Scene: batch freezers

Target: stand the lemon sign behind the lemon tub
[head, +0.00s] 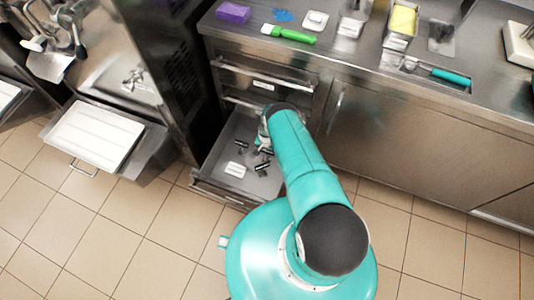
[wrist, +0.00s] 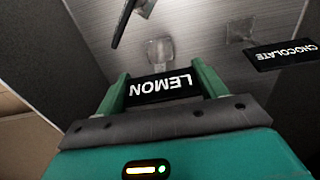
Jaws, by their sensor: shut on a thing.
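The lemon sign (wrist: 163,87) is a small black plate with white lettering, upside down in the wrist view. My gripper (wrist: 161,88) is shut on it, with one teal finger at each end. In the head view my arm reaches into the open drawer, and its fingers are hard to make out. A steel tub with yellow contents (head: 403,21) stands on the counter at the top right; no label on it can be read. The chocolate sign (wrist: 282,55) lies apart from my gripper, to its right in the wrist view.
The open drawer (head: 218,188) holds several small dark pieces and a white item (head: 236,169). On the counter (head: 355,65) are a purple block (head: 233,12), a green-handled tool (head: 290,34) and a teal-handled tool (head: 450,76). A white tray (head: 95,136) sits at left.

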